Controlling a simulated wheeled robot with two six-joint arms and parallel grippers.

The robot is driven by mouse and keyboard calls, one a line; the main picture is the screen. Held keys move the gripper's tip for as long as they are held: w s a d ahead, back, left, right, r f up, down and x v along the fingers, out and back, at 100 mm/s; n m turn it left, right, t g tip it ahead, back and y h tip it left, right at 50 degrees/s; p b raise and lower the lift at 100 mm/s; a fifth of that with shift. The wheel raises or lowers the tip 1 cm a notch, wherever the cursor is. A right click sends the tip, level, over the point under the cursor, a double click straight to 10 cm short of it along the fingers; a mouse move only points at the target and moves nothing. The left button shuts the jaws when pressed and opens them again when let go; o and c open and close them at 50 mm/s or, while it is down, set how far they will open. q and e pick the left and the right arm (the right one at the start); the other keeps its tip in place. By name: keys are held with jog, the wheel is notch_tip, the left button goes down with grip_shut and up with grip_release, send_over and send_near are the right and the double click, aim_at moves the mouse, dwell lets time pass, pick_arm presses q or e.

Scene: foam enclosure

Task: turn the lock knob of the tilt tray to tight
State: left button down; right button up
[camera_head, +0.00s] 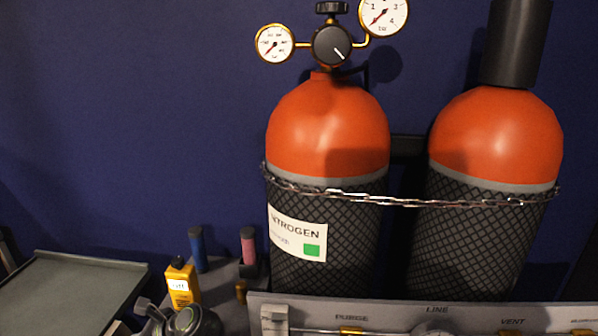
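A grey tray (75,292) with a raised rim is at the lower left; it looks like the tilt tray, and its lower part is cut off by the frame. A small grey piece (147,307) sticks up just right of the tray; I cannot tell whether it is the lock knob. No tight marking of the tray is readable. Neither of my grippers can be made out in the head view.
Two orange cylinders (327,125) (495,135) stand chained against the blue wall, the left one with a regulator (332,45). A labelled panel (400,314) fills the lower right.

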pick_arm(q)
jog(key=shift+w+f+b, duration=0.1)
jog(key=shift+f+b, duration=0.15)
jog(key=shift+b, duration=0.15)
pick_arm(e)
jog(key=shift+d+f, duration=0.1)
jog(key=shift+f, duration=0.3)
dwell(0.6)
pick_arm(q)
jog(key=shift+w+b, duration=0.35)
jog(key=shift+b, duration=0.35)
jog(key=shift+w+b, duration=0.35)
jog(key=shift+b, duration=0.25)
jog(key=shift+w, duration=0.1)
jog(key=shift+w+r+b, duration=0.1)
jog(key=shift+b, duration=0.4)
jog(key=shift+d+r+b, duration=0.1)
jog(key=shift+b, duration=0.3)
jog(key=shift+r, duration=0.15)
pick_arm(e)
jog(key=w+f, duration=0.2)
jog(key=shift+w+d+f, duration=0.25)
jog(key=shift+w+f, duration=0.05)
jog(key=shift+f, duration=0.05)
pick_arm(q)
jog(key=shift+b, duration=0.35)
pick_arm(e)
jog(key=shift+s, duration=0.1)
